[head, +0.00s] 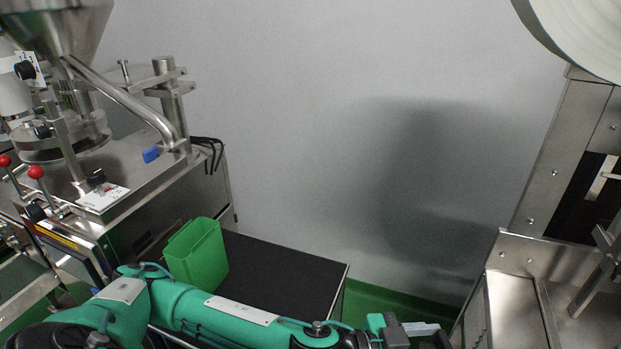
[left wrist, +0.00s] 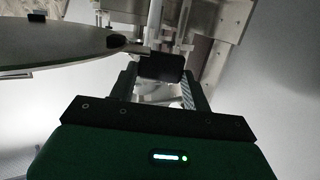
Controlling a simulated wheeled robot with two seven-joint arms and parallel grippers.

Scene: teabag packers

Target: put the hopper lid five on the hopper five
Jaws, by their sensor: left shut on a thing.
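A flat round grey disc (left wrist: 60,55), which looks like the hopper lid, shows in the left wrist view, cut by the left edge. A small metal piece at its rim meets a black block between the fingers of my left gripper (left wrist: 163,85). These fingers are shut on that block, which seems to be the lid's handle. My right gripper is not in view.
A steel machine with red-knobbed levers (head: 37,173) stands below the hopper. A green bin (head: 197,255) sits on a black-topped surface (head: 285,274). A steel machine (head: 575,160) with a large white roll (head: 585,35) is at the right. Open space lies between, before the grey wall.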

